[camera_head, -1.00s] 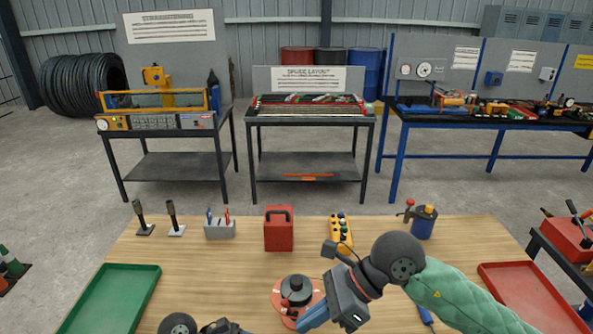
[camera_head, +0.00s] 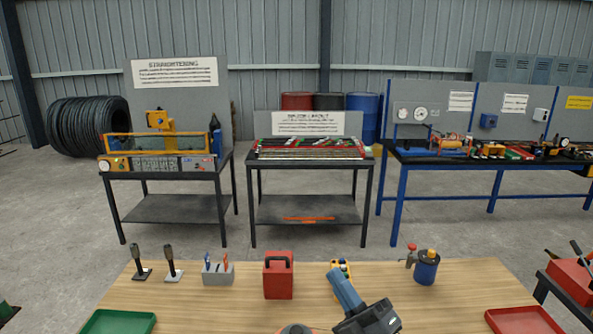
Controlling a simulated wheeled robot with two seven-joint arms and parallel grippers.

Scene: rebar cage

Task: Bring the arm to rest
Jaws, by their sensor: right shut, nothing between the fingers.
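My right gripper (camera_head: 335,271) shows at the bottom of the head view, right of centre. Its blue-grey fingers are shut and empty, pointing up and slightly left in the picture. They cover part of a yellow control box (camera_head: 343,266) on the wooden table (camera_head: 210,309). The dark gripper body is cut off by the bottom edge, and the rest of the right arm is out of view. My left gripper is not in view.
A red box (camera_head: 278,278), a grey tool holder (camera_head: 218,273) and a blue canister (camera_head: 426,268) stand on the table. A green tray (camera_head: 118,322) and a red tray (camera_head: 524,320) are partly visible. The reddish disc (camera_head: 296,329) is almost wholly cut off.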

